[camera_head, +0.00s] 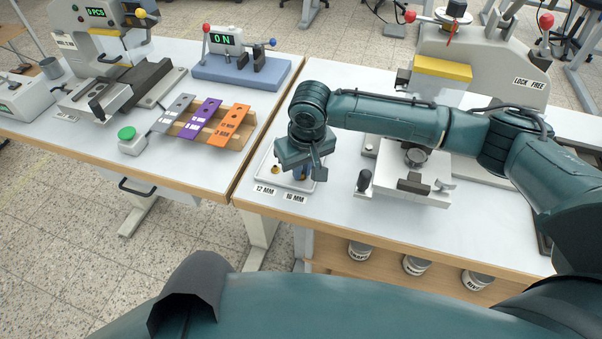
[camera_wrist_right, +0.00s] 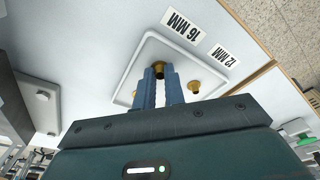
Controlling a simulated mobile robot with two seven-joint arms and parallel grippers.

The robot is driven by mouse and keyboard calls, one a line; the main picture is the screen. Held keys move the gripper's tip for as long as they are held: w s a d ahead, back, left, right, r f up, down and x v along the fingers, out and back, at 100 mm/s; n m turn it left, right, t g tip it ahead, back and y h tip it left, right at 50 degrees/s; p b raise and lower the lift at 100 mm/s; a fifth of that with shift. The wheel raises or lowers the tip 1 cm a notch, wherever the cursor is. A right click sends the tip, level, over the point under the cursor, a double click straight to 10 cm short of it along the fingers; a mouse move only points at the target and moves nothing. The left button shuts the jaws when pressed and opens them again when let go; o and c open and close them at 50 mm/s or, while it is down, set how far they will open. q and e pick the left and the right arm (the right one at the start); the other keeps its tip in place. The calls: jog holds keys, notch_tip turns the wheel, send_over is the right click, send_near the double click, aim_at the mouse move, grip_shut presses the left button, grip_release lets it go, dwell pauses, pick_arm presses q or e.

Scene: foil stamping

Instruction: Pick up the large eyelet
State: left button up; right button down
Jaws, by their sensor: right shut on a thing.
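The large eyelet is a brass-coloured piece on the white tray (camera_head: 265,178), on the side of the 16 MM label (camera_head: 294,198). In the right wrist view the large eyelet (camera_wrist_right: 158,68) sits at the tips of the blue fingers. My right gripper (camera_wrist_right: 161,80) is shut on it, low over the tray; whether it still touches the tray is unclear. In the head view my right gripper (camera_head: 303,174) mostly hides it. A smaller brass eyelet (camera_wrist_right: 193,86) stands apart beside the fingers, near the 12 MM label (camera_wrist_right: 222,56). My left gripper is not in view.
A press (camera_head: 480,72) with a LOCK FREE label stands behind my right arm. Its lower plate (camera_head: 425,190) is right of the tray. Coloured tags (camera_head: 202,118) lie on a wooden rack on the left table.

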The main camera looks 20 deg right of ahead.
dwell(0.3)
notch_tip(320, 180, up, 10)
dwell(0.4)
jog(key=shift+r+p, duration=1.55)
jog(key=shift+p, duration=1.3)
